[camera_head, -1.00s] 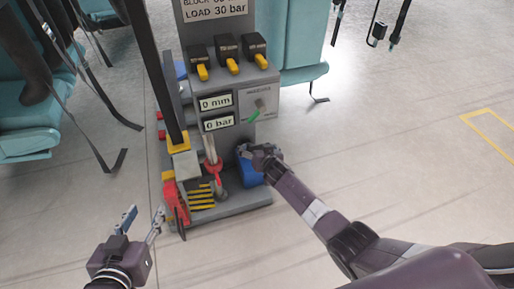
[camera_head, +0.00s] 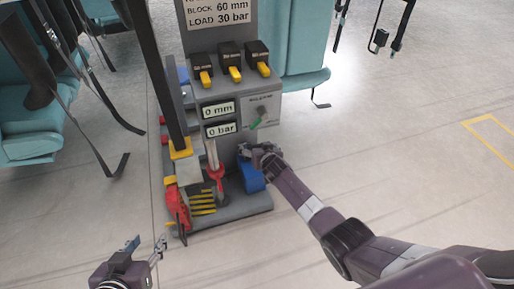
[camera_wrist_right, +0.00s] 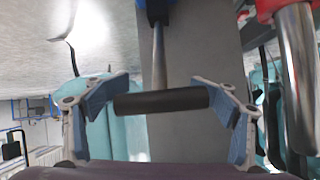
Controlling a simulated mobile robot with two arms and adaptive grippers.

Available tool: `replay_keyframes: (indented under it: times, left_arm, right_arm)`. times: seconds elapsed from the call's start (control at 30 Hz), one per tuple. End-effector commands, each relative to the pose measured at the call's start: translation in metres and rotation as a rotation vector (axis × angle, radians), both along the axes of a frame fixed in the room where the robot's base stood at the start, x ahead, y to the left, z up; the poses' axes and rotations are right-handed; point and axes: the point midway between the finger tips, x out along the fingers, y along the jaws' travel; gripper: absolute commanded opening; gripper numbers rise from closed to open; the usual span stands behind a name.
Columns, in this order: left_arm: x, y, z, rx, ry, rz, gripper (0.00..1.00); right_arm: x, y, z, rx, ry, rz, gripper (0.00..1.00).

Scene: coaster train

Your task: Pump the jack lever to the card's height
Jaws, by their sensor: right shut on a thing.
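The jack stand's card (camera_head: 215,12) reads BLOCK 60 mm, LOAD 30 bar. Its displays read 0 mm (camera_head: 218,109) and 0 bar (camera_head: 219,128). A blue pump body (camera_head: 251,176) sits low on the stand's right side. My right gripper (camera_head: 261,150) is above it, shut on a black crossbar handle (camera_wrist_right: 160,101). In the right wrist view the handle tops a steel rod (camera_wrist_right: 159,55) that runs to a blue part, with the finger pads at the bar's two ends. My left gripper (camera_head: 147,246) is open and empty, at the lower left, apart from the stand.
Three black switches with yellow levers (camera_head: 235,73) and a green-handled release knob (camera_head: 260,118) are on the stand. A red part (camera_head: 177,208) stands at its left front. Teal seats (camera_head: 33,140) and hanging straps lie behind. The floor at right is clear.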

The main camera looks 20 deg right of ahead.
Motion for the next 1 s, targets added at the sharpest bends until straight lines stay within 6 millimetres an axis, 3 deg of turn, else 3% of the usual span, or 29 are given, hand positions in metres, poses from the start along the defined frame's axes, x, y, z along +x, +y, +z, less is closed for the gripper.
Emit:
replay_keyframes:
  times: [0.03, 0.43, 0.47, 0.5, 0.7, 1.0]
  left_arm:
    - [-0.0002, 0.0002, 0.0006, 0.0, 0.001, 0.0, 0.4]
    - [-0.0004, 0.0005, 0.0003, 0.001, 0.002, 0.001, 0.4]
    - [-0.0004, 0.0005, 0.0003, 0.001, 0.002, 0.001, 0.4]
    - [-0.0004, 0.0005, 0.0003, 0.001, 0.002, 0.001, 0.4]
    - [-0.0007, 0.0004, -0.0001, 0.0, 0.003, 0.001, 0.4]
    - [-0.0023, -0.0007, -0.0006, 0.0, 0.004, -0.003, 0.4]
  right_arm:
    - [0.0077, 0.0009, 0.0133, -0.005, -0.025, 0.008, 0.29]
    - [0.008, 0.0005, 0.0135, -0.005, -0.025, 0.007, 0.29]
    - [0.008, 0.0005, 0.0135, -0.005, -0.025, 0.007, 0.74]
    - [0.0081, 0.0005, 0.0137, -0.004, -0.025, 0.007, 0.78]
    - [0.0057, 0.0005, 0.0093, -0.002, -0.017, 0.005, 0.97]
    - [0.0034, 0.0005, 0.0059, 0.0, -0.011, 0.002, 0.97]
